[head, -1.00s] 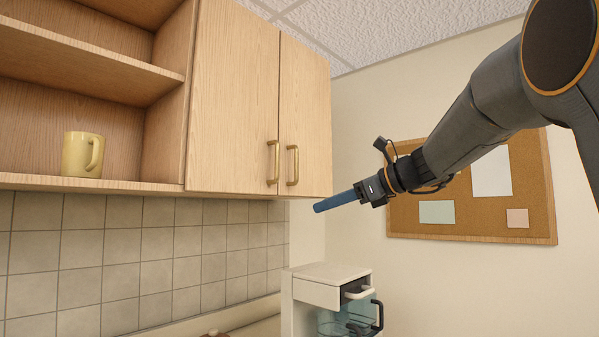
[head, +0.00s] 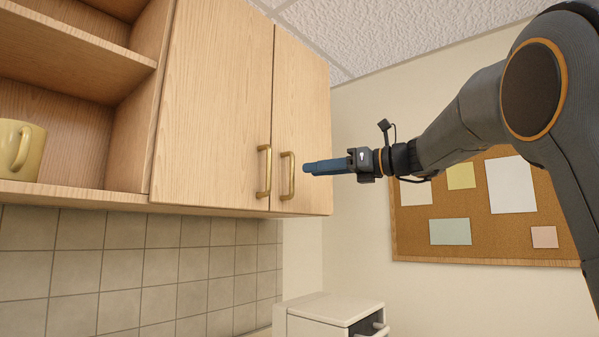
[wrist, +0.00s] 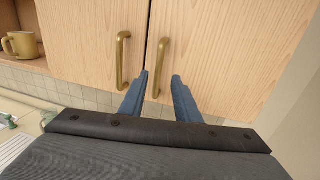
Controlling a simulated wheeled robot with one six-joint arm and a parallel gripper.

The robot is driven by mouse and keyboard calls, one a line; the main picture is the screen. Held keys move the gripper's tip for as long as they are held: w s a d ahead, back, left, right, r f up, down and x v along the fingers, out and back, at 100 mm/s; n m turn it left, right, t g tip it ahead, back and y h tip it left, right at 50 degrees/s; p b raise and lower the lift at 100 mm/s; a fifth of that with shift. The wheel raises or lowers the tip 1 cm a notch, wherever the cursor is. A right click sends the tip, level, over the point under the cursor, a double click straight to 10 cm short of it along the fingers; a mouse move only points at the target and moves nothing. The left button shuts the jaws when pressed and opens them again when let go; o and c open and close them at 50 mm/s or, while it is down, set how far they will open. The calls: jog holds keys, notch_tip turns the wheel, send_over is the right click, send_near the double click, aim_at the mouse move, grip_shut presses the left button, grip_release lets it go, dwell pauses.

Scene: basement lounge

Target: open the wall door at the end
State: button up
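The wall cabinet's end door (head: 301,130) is light oak and closed, with a vertical brass handle (head: 287,176) near its left edge. In the wrist view that handle (wrist: 160,66) stands ahead of the fingertips, in line with the space between them. My gripper (head: 308,168) is just right of the handle in the head view, with its blue fingers pointing left toward it. In the wrist view my gripper (wrist: 159,80) has its fingers spread apart with nothing between them. I cannot tell exactly how far the tips are from the handle.
The neighbouring door (head: 213,105) is closed, with its own brass handle (head: 264,171) close by on the left. An open shelf holds a yellow mug (head: 20,150). A white appliance (head: 328,312) stands below. A corkboard (head: 470,247) hangs on the right wall.

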jog(key=p+x, duration=0.1)
jog(key=x, duration=0.5)
jog(key=shift+s, duration=0.1)
jog(key=shift+c, duration=0.4)
grip_shut()
